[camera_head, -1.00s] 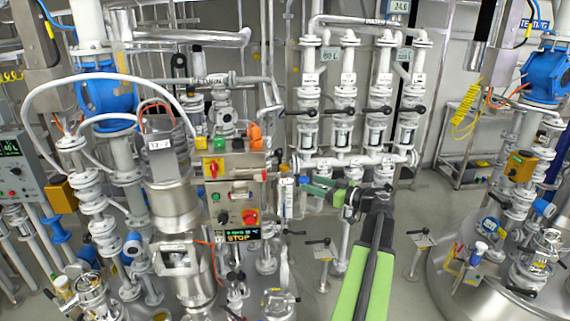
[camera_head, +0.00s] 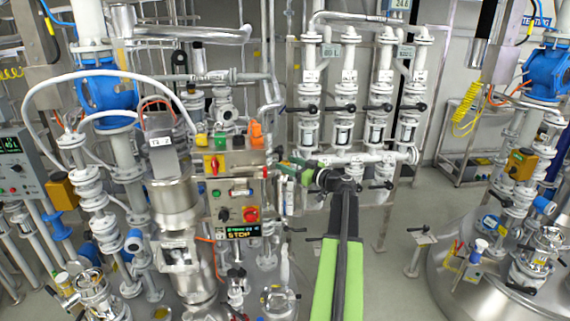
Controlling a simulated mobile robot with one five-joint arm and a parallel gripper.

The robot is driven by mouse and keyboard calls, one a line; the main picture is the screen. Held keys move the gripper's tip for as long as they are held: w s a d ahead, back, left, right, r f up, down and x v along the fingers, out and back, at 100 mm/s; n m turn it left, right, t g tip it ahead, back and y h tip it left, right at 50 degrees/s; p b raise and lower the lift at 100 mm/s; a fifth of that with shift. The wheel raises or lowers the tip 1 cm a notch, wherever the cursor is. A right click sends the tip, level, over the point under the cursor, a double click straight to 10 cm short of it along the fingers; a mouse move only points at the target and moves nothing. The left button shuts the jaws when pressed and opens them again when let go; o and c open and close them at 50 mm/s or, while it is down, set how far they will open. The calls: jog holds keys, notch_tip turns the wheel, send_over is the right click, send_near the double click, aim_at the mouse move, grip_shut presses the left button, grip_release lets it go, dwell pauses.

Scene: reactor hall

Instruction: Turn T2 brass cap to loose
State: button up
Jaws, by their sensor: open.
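I cannot make out a brass cap marked T2; it is too small or hidden here. My gripper (camera_head: 288,170) has green fingers pointing left, just right of the steel control box (camera_head: 234,190). It is open, and I see nothing held between the fingers. A slim white upright fitting (camera_head: 287,194) stands just below the fingers; I cannot tell whether they touch it. My black and green arm reaches up from the bottom of the view to the gripper.
The control box carries coloured knobs, a red and yellow switch (camera_head: 250,214) and a STOP display (camera_head: 240,231). Steel vessels and pipes crowd the left. A valve manifold (camera_head: 345,105) stands behind the gripper. Open floor (camera_head: 396,245) lies right of my arm.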

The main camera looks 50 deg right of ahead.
jog(key=shift+w+a, duration=0.1)
jog(key=shift+w, duration=0.8)
grip_shut()
